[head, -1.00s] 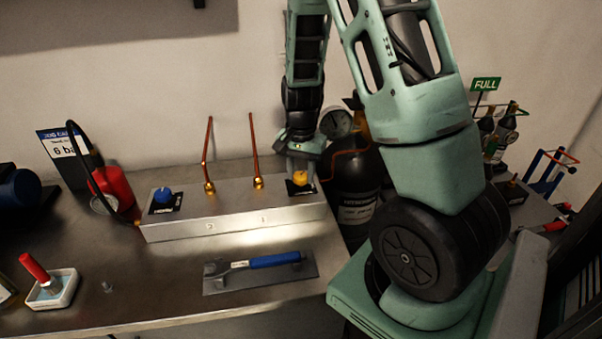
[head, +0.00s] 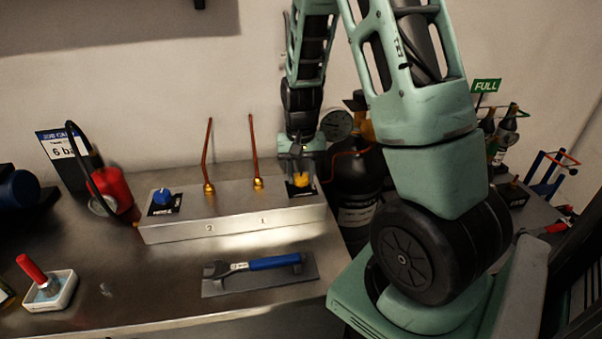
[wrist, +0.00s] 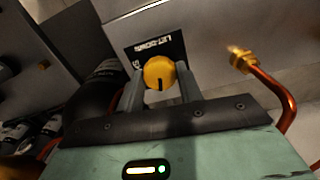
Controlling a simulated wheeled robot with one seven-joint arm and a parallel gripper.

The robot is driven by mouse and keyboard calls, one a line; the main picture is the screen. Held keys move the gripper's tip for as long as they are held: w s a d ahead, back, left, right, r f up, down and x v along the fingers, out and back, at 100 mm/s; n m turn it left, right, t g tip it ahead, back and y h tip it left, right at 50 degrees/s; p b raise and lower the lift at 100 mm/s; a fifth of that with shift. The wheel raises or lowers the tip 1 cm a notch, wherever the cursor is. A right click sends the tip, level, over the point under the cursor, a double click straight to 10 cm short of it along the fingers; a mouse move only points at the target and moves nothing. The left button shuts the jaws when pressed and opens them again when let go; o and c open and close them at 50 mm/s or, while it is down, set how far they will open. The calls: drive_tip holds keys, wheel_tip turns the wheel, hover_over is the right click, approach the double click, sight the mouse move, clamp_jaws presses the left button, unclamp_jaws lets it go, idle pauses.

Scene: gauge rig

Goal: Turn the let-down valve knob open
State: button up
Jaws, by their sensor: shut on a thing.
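The let-down valve knob (head: 301,180) is yellow and sits on a black label plate at the right end of the silver manifold box (head: 235,222). In the wrist view the knob (wrist: 159,73) shows a dark pointer line towards the bottom of the picture, beside the plate lettered "LET-DOWN" (wrist: 168,52). My gripper (head: 300,172) comes down on the knob from above. In the wrist view its two fingers (wrist: 160,90) stand on either side of the knob, shut on it. The fingers hide part of the knob's sides.
A blue knob (head: 162,196) is at the box's left end. Two copper pipes (head: 254,150) rise from brass fittings between the knobs. A dark gas cylinder (head: 357,190) and a gauge (head: 337,124) stand close right of my gripper. A blue-handled wrench (head: 262,264) lies in front.

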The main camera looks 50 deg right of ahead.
sight(301, 176)
drive_tip(key=o, duration=1)
wheel_tip(301, 176, up, 18)
drive_tip(key=shift+f, duration=0.25)
